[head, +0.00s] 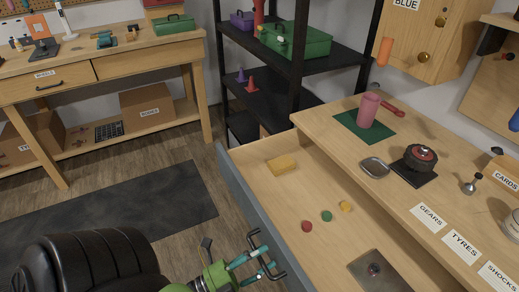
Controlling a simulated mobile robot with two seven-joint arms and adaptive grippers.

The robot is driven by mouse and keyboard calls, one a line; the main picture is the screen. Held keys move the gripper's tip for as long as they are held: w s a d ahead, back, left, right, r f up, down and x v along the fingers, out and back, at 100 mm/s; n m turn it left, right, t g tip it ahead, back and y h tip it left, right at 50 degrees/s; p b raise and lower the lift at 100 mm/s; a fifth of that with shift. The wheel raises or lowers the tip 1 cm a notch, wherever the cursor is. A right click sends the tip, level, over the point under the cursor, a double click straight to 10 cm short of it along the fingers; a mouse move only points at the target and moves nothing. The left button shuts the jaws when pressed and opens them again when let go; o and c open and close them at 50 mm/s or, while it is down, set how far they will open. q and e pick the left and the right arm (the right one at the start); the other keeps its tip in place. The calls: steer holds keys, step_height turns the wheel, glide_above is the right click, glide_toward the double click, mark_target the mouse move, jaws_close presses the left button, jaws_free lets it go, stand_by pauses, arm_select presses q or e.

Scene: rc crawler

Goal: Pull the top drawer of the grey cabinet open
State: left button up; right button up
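The top drawer (329,180) of the cabinet stands open, with its pale wooden inside showing. Its grey front (233,181) faces left and slants down the picture. A black bar handle (275,251) shows outside the front, near the bottom. My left gripper (262,258), with teal links, is at the handle. Its two fingers are spread apart, with the bar close across their tips. I cannot tell whether they touch it. My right gripper is not in view.
The drawer holds a yellow block (282,164), small red, green and yellow pieces, and a metal plate (366,276). A dark mat (110,225) lies on the floor left of the drawer. A black shelf (345,55) stands behind.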

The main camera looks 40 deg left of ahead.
arm_select(q)
steer(key=v, duration=1.2)
stand_by(0.4)
